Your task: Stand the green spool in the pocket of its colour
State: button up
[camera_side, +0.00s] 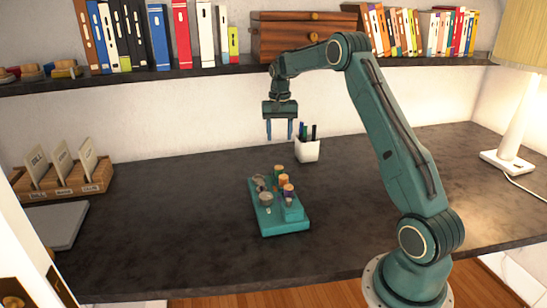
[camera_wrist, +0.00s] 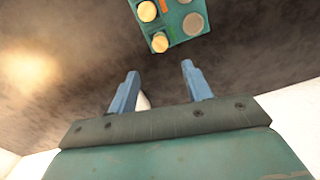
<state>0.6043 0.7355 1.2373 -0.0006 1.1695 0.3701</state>
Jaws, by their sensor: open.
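A teal tray (camera_side: 290,226) lies on the dark desk, with several tan-topped spools in a row along its right side. The green spool (camera_side: 279,171) appears to be the farthest in that row; an orange one and a purple one stand nearer. Round grey shapes show on the tray's left side; pocket colours are too small to tell. In the wrist view the tray (camera_wrist: 180,22) is cut off at the top edge, and its nearest tan spool top (camera_wrist: 160,42) may be the green spool's. My gripper (camera_side: 279,130) is open and empty, pointing down, well above the desk beyond the tray.
A white pen cup (camera_side: 307,150) stands just right of and behind my gripper. A wooden card holder (camera_side: 70,187) and a grey slab (camera_side: 58,224) are at the left. A lamp (camera_side: 510,145) stands at the right. The shelf (camera_side: 210,72) runs behind. Desk around the tray is clear.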

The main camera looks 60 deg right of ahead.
jog(key=s+a+r+n+t, duration=0.1)
jog(key=s+a+r+n, duration=0.3)
jog(key=a+r, duration=0.5)
jog(key=s+a+r+n+t, duration=0.1)
jog(key=s+a+r+t, duration=0.1)
jog(key=s+a+r, duration=0.65)
jog(key=s+a+f+n+t, duration=0.1)
jog(key=s+a+f+n, duration=0.1)
jog(key=s+a, duration=0.5)
jog(key=s+a+f+n+t, duration=0.1)
jog(key=s+a+f+n, duration=0.1)
jog(key=s+a+n, duration=0.2)
jog(key=s+a, duration=0.3)
jog(key=s, duration=0.2)
jog(key=shift+s+a+f+t, duration=0.2)
jog(key=shift+a+f+t, duration=0.1)
jog(key=shift+a+f, duration=0.05)
